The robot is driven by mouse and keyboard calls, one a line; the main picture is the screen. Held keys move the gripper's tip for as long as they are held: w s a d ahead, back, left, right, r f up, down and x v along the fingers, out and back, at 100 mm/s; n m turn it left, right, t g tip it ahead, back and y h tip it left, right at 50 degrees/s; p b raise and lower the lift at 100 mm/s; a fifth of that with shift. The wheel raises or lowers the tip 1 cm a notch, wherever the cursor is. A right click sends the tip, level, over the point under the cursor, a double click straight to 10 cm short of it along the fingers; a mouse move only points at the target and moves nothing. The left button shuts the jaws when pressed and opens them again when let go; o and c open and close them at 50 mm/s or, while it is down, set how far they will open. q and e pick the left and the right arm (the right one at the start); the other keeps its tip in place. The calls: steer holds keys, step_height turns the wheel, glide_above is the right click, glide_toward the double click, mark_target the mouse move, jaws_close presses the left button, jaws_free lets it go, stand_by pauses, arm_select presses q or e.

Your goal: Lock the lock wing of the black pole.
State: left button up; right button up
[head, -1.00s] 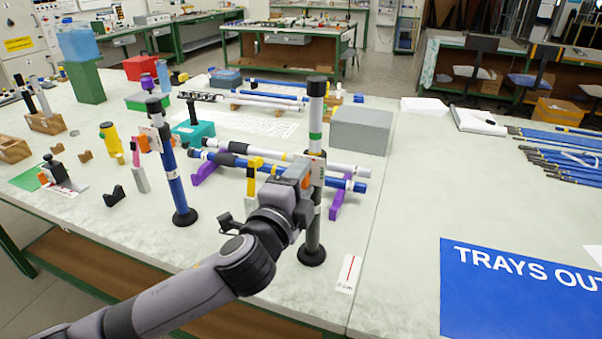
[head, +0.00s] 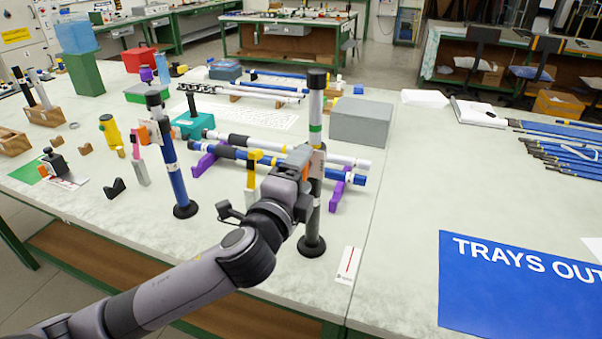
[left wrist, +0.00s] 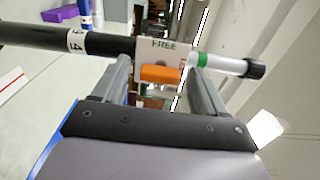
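The black pole (head: 315,190) stands upright on a round base, with a green band and white section near its dark top. In the left wrist view the pole (left wrist: 105,43) runs sideways, with a white plate (left wrist: 150,48) reading FREE. Its orange lock wing (left wrist: 160,74) lies lengthwise along the pole below that word. My left gripper (left wrist: 156,72) is open, one finger on each side of the wing, with visible gaps. In the head view the left gripper (head: 303,172) is at the pole's plate and partly hides it. My right gripper is not in view.
A blue pole (head: 173,178) stands upright to the left. Behind, white and blue rods lie on purple supports (head: 338,190). A grey box (head: 361,123) is at the back right. A card with a red line (head: 348,266) lies beside the black pole's base.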

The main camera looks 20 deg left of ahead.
arm_select(q)
steer(key=s+b, duration=0.1)
steer(key=s, duration=0.6)
steer(key=shift+a, duration=0.2)
steer(key=shift+s, duration=0.1)
stand_by(0.4)
